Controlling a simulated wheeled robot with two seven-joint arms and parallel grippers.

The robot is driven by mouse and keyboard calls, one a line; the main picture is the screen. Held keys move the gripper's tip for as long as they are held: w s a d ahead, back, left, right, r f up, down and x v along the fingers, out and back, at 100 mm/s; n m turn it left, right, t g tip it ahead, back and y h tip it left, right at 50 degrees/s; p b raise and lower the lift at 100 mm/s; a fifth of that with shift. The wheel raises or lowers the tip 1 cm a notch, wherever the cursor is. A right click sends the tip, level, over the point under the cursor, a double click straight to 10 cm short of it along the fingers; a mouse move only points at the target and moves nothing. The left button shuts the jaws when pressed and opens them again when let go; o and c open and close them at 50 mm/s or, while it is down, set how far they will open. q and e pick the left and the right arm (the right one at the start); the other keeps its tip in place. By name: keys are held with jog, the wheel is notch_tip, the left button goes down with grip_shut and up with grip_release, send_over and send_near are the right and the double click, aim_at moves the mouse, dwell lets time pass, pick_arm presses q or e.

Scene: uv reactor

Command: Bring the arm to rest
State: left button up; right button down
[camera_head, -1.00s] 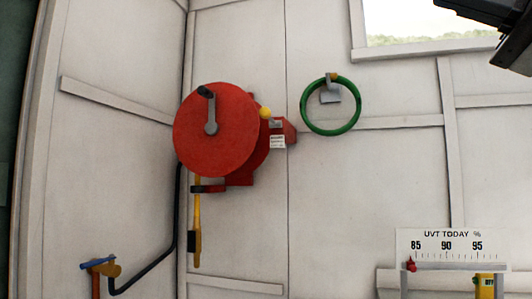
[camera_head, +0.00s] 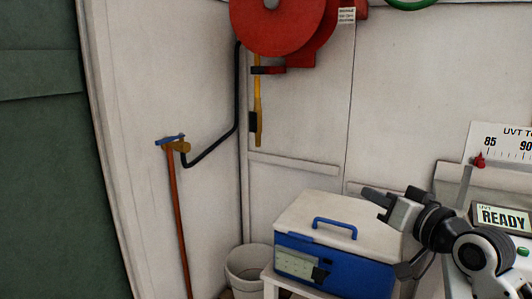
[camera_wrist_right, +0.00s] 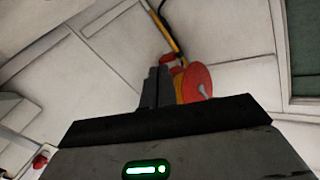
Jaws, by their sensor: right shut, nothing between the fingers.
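My right gripper (camera_head: 374,197) reaches in from the right in the head view. It is above the white lid of a blue cool box (camera_head: 335,225), apart from the wall. Its fingers also show in the right wrist view (camera_wrist_right: 156,88), close together with nothing between them. The height of the fingers over the lid is hard to tell. My left gripper is in neither view.
A red hose reel (camera_head: 285,25) hangs on the white wall, with a blue-handled tap (camera_head: 170,140) on an orange pipe to its left. A white bucket (camera_head: 247,272) stands beside the box. A display reading READY (camera_head: 503,218) and a UVT scale (camera_head: 505,140) are at right.

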jog(key=s+a+f+g+h, duration=0.1)
jog(key=s+f, duration=0.1)
jog(key=f, duration=0.5)
jog(key=s+a+f+g+h, duration=0.1)
jog(key=s+f, duration=0.2)
jog(key=f, duration=0.4)
jog(key=s+a+f+n+g+h+p, duration=0.1)
jog(key=s+a+f, duration=0.1)
jog(key=s+f, duration=0.6)
jog(key=s+a+f+g+p, duration=0.1)
jog(key=s+a+f+g, duration=0.1)
jog(key=s+f, duration=0.7)
jog(key=s+a, duration=0.1)
jog(key=s, duration=0.2)
jog(key=shift+s+f+n+h, duration=0.2)
jog(key=shift+s+n+h, duration=0.1)
jog(key=shift+n+h, duration=0.1)
